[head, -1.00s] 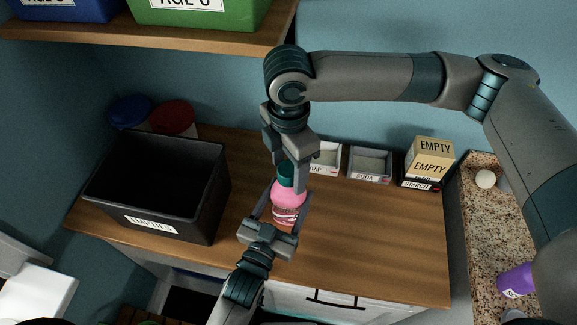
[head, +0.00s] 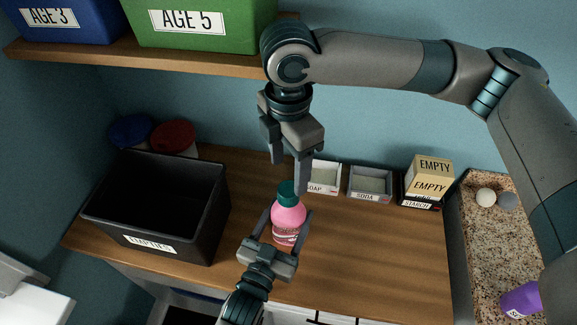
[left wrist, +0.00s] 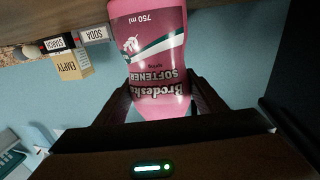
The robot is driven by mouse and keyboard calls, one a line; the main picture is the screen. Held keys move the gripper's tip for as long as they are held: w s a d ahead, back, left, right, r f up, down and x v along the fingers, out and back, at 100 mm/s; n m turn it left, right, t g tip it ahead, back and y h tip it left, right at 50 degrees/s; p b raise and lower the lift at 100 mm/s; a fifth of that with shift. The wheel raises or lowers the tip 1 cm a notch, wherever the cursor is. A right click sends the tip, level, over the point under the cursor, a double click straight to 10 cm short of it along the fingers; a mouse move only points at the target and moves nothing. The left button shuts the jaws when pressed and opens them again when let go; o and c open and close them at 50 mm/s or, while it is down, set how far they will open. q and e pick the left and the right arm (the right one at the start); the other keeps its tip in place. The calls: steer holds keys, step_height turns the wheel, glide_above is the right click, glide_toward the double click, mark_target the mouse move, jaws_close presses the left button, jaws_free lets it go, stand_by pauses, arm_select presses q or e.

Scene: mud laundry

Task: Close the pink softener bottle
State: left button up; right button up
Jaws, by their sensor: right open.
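The pink softener bottle (head: 288,216) stands upright on the wooden counter, with a dark green cap (head: 288,192) on its neck. I cannot tell how tightly the cap sits. My left gripper (head: 286,226) has its fingers on both sides of the bottle's body and appears to grip it. In the left wrist view the bottle (left wrist: 150,60) fills the space between the fingers, its label upside down and its cap out of sight. My right gripper (head: 288,175) is open and empty, pointing down just above the cap, with one finger close to it.
A black empties bin (head: 150,241) stands left of the bottle. Soap (head: 324,178) and soda (head: 370,184) trays and stacked boxes (head: 430,180) line the back. Shelf bins hang above left. A purple cup-like item (head: 520,300) lies on the right granite top. The counter right of the bottle is clear.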

mark_target(288, 188)
arm_select(q)
steer(key=o, duration=0.5)
steer(key=shift+s+a+f+b, duration=0.15)
steer(key=shift+s+a+b, duration=0.15)
steer(key=shift+s, duration=0.35)
arm_select(e)
steer(key=shift+f, duration=0.4)
step_height(288, 188, down, 6)
steer(key=b, duration=0.6)
arm_select(q)
steer(key=v, duration=1.6)
arm_select(e)
steer(key=shift+f, duration=0.1)
arm_select(q)
steer(key=shift+d, duration=0.1)
